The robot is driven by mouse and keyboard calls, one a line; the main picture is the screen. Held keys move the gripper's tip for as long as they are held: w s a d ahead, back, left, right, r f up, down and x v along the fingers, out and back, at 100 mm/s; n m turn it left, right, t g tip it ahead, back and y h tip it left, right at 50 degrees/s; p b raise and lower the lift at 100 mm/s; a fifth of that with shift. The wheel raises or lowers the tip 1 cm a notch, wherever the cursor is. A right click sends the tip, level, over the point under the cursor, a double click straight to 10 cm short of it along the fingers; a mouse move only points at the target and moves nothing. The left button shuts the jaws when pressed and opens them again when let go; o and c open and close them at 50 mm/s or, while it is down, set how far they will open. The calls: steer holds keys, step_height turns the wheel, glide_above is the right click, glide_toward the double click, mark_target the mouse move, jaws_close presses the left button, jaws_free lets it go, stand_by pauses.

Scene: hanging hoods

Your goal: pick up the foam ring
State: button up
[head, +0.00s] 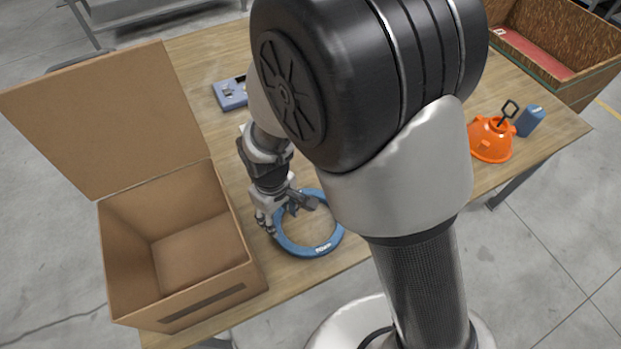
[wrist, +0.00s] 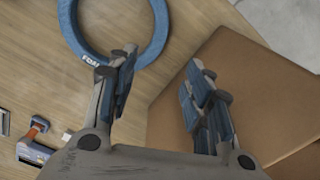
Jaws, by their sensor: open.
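The foam ring (head: 337,234) is blue with a small white label and lies flat on the wooden table, beside the open cardboard box. It also shows at the top of the wrist view (wrist: 67,27), where bare table fills its middle. My gripper (head: 291,214) is open and empty, at the ring's left side in the head view. In the wrist view my gripper (wrist: 160,64) has its left finger overlapping the ring's lower edge and its right finger outside the ring. I cannot tell the height of the fingertips above the table.
The cardboard box (head: 257,272) stands close left of the ring, its flap raised. A blue device (head: 231,94) lies farther back. An orange hood-shaped object (head: 491,143) and a small blue block (head: 530,121) are at the right. A wooden crate (head: 597,82) stands at far right.

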steer(key=b, duration=0.4)
glide_above(286, 243)
step_height(286, 243, down, 12)
steer(key=shift+a+r, duration=0.15)
steer(key=f+b, duration=0.2)
steer(key=f, duration=0.3)
steer(key=shift+d+f, duration=0.15)
steer(key=shift+d, duration=0.05)
steer(key=shift+c, duration=0.3)
steer(key=c, duration=0.9)
